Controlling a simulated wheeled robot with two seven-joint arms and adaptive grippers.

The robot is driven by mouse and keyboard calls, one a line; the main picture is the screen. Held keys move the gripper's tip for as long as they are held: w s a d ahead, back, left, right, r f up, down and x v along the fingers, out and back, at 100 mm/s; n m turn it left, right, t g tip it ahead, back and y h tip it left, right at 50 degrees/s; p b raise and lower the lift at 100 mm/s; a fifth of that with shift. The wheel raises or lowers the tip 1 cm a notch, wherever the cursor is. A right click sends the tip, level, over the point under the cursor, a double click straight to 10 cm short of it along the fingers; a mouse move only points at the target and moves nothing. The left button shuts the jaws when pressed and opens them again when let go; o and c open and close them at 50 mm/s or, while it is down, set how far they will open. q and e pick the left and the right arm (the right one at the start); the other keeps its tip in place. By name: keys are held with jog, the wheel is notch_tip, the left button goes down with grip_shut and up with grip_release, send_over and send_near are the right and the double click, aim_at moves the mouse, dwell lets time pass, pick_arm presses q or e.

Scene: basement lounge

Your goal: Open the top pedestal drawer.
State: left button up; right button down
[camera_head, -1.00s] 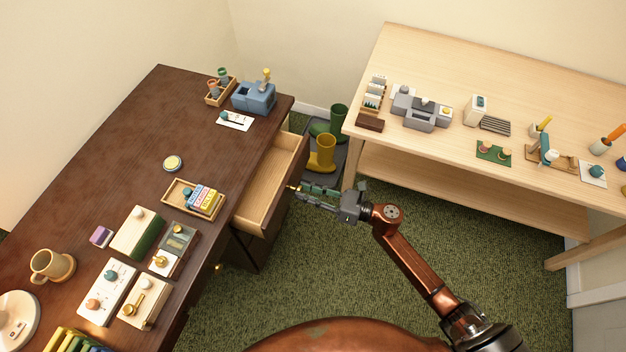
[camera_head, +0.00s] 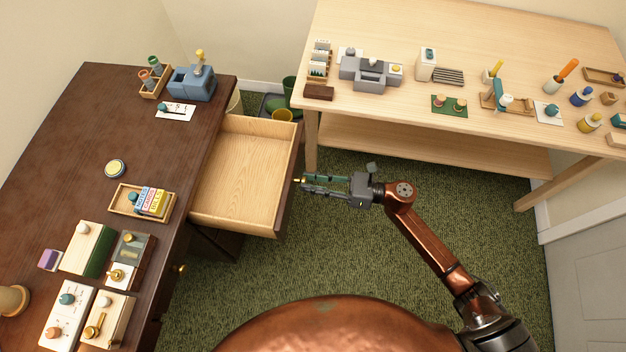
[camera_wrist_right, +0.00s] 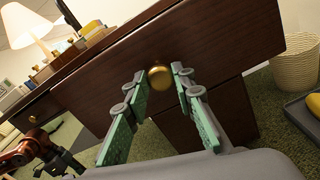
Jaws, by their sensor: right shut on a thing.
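The top pedestal drawer (camera_head: 240,175) of the dark desk is pulled well out, and its pale wooden inside is empty. Its dark front (camera_wrist_right: 215,55) fills much of the right wrist view, with a round brass knob (camera_wrist_right: 160,77) on it. My right gripper (camera_head: 303,184) is at the drawer front, its fingers on either side of the knob and shut on it. In the right wrist view the green-padded fingers (camera_wrist_right: 158,92) flank the knob.
A pale workbench (camera_head: 420,45) with tools stands behind and right. Green carpet (camera_head: 350,260) is clear around my right arm. Boots on a tray stand behind the drawer.

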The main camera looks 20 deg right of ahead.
jog(key=c, duration=1.6)
grip_release()
jog(key=shift+d, duration=0.15)
jog(key=v, duration=1.2)
